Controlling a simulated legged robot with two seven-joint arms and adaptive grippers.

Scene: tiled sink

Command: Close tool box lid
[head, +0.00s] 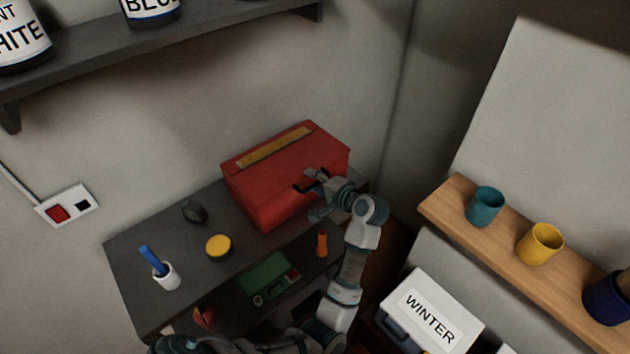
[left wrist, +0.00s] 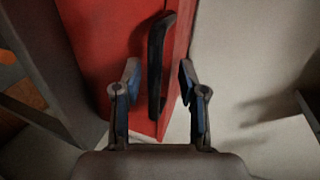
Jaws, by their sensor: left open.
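The red tool box (head: 275,195) stands at the back right of the dark workbench, with a yellow strip along its top. I cannot clearly tell how far its lid is open. A black handle (left wrist: 158,62) stands out from the red face of the box in the left wrist view. My left gripper (head: 312,198) is at the front right of the box in the head view. In the left wrist view my left gripper (left wrist: 160,95) is open, with the handle lying between its two fingers, not visibly gripped. My right gripper is not in view.
A wooden shelf (head: 510,240) with mugs is at right, above a WINTER box (head: 432,312).

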